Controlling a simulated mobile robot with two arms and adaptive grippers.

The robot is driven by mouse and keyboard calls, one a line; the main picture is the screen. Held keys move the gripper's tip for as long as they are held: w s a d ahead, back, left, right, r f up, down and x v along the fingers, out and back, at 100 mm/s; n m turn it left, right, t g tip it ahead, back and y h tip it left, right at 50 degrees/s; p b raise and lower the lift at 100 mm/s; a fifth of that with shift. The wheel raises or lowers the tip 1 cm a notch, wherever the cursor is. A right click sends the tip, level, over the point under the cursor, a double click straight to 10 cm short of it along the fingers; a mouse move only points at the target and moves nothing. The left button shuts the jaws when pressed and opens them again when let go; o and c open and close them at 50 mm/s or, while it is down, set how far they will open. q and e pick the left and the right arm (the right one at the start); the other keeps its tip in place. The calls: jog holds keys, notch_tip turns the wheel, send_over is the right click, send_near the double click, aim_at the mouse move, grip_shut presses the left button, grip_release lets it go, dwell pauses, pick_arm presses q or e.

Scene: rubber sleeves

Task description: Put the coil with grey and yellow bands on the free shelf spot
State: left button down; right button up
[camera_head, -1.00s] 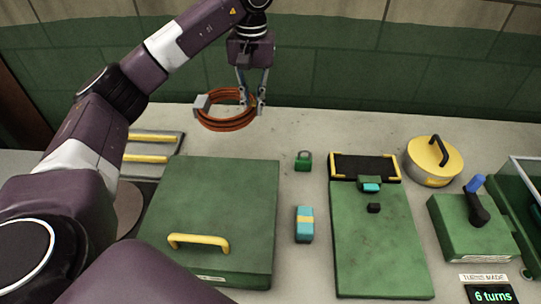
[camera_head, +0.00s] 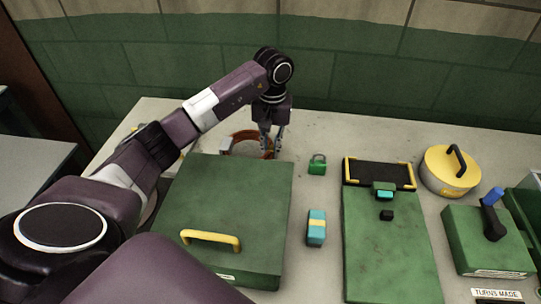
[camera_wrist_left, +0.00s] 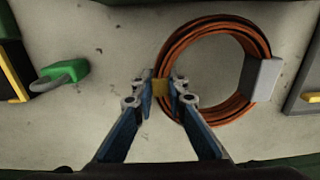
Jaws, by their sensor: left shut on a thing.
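The orange-brown coil (camera_head: 246,134) is above or on the grey table behind the large green box; whether it touches the table is unclear. In the left wrist view, the coil (camera_wrist_left: 184,39) has a grey block band (camera_wrist_left: 262,79) on its right side and a yellow band (camera_wrist_left: 160,87) on its left. My left gripper (camera_head: 271,139) is shut on the coil at the yellow band; its fingers show in the left wrist view too. My right gripper is not in view. I cannot make out the free shelf spot.
A large green box (camera_head: 225,205) with a yellow handle stands in front of the coil. A green padlock (camera_head: 317,165) and a teal-yellow block (camera_head: 316,228) lie to its right. A green board (camera_head: 388,250) and a yellow-lidded pot (camera_head: 450,171) stand further right.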

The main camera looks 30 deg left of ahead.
pick_arm(q)
jog(key=shift+f, duration=1.6)
jog(key=shift+f, duration=0.1)
jog(key=c, duration=1.9)
grip_release()
jog(key=shift+s, duration=0.1)
jog(key=shift+c, duration=0.2)
